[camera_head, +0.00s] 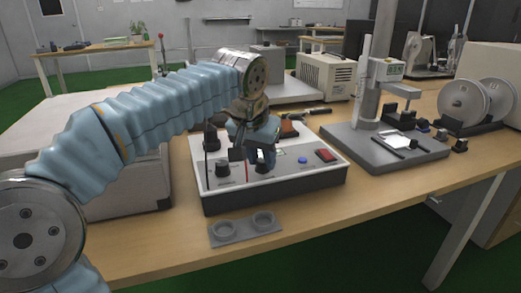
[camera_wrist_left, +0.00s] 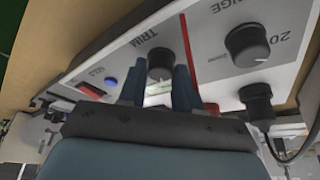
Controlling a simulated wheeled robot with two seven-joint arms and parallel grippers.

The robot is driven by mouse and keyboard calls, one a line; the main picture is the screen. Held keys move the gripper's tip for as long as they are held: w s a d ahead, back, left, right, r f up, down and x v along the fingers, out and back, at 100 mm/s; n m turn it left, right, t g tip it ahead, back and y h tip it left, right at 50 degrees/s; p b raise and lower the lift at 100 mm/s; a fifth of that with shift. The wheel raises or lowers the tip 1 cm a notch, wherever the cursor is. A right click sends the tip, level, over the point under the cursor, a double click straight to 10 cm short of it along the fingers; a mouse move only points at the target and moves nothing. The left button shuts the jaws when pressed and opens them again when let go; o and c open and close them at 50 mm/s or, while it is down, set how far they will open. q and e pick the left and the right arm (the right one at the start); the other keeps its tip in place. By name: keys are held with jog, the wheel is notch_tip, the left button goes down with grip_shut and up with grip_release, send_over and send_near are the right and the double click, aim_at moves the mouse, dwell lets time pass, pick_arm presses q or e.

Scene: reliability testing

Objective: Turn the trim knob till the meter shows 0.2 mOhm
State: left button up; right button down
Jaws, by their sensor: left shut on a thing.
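The meter is a pale box (camera_head: 275,192) with a dark front edge, flat on the wooden table in the head view. The black trim knob (camera_wrist_left: 160,64) stands on its panel under the TRIM label in the left wrist view. My left gripper (camera_wrist_left: 158,88) has its two blue fingers on either side of this knob and is shut on it. In the head view my left gripper (camera_head: 262,152) points down over the panel and hides part of it. I cannot read the meter's display in either view. My right gripper is not in view.
The range knob (camera_wrist_left: 247,45) sits beside the trim knob, with a black plug and cable close by. A grey two-ring holder (camera_head: 244,229) lies in front. A stand (camera_head: 380,150) is to the right.

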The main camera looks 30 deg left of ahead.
pick_arm(q)
jog(key=n+y+p, duration=0.1)
jog(key=n, duration=0.1)
jog(key=n+g+y+p, duration=0.1)
jog(key=n, duration=0.2)
jog(key=shift+d+r, duration=0.1)
jog(key=shift+d, duration=0.1)
jog(key=shift+w+n+g+y+p, duration=0.1)
jog(key=shift+n+g+y+p, duration=0.2)
jog(key=shift+n, duration=0.9)
jog(key=shift+w+n+g+y+p, duration=0.1)
jog(key=shift+n+g+y+p, duration=0.2)
jog(key=shift+n, duration=0.9)
jog(key=o, duration=1)
jog(key=p+v, duration=0.1)
jog(key=v, duration=1.2)
jog(key=shift+s+d+r+p, duration=0.2)
jog(key=shift+p, duration=0.1)
